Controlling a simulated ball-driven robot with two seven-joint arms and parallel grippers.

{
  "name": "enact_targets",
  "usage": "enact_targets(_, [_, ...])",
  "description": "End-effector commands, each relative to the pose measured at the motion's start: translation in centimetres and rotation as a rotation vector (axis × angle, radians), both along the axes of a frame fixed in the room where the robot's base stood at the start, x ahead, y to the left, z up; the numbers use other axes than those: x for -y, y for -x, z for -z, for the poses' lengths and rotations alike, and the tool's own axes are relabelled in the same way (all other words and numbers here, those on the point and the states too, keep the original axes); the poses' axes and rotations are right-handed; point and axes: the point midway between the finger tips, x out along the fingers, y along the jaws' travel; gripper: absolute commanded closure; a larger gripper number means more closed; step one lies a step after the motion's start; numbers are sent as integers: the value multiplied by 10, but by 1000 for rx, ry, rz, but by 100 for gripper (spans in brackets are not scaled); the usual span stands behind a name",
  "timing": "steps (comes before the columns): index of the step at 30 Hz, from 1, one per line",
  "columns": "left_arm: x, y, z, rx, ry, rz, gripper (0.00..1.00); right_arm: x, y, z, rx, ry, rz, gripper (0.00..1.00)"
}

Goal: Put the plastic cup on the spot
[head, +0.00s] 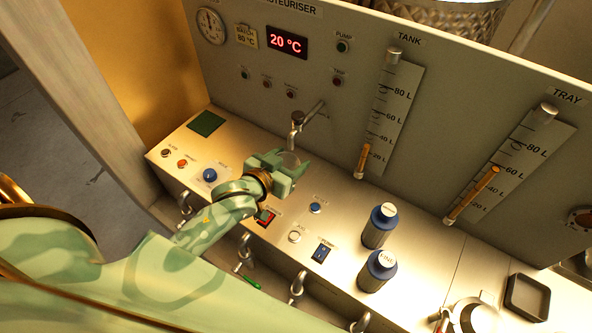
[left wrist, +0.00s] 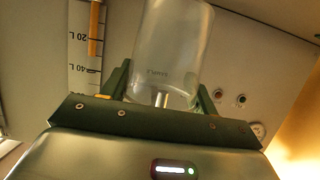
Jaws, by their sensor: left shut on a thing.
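The clear plastic cup (left wrist: 172,50) is between the fingers of my left gripper in the left wrist view, with faint lettering on its side. In the head view my left gripper (head: 289,165) is shut on the cup (head: 291,158), which is mostly hidden by the green fingers. The gripper is over the steel counter, just in front of and below the small tap (head: 297,122). A dark green square spot (head: 206,123) lies on the counter further left, apart from the gripper and bare. My right gripper is not in view.
The grey panel (head: 350,110) with gauges rises behind the counter. A blue button (head: 210,175) and a red switch (head: 265,217) sit near my gripper. The counter between gripper and green square looks largely free.

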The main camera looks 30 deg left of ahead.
Motion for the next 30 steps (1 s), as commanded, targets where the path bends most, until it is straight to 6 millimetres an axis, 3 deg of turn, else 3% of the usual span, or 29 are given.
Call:
enact_targets(3, [-1,-17,27,-5,-1,0,62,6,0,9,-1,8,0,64])
enact_targets(7, [-2,-31,43,-4,-1,0,62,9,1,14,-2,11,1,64])
enact_targets(13, [-3,-43,57,-3,1,1,62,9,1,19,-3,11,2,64])
enact_targets(18, [-3,-42,83,-6,0,1,62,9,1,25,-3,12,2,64])
enact_targets(30, [-3,-42,89,-4,1,1,62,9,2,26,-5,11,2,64])
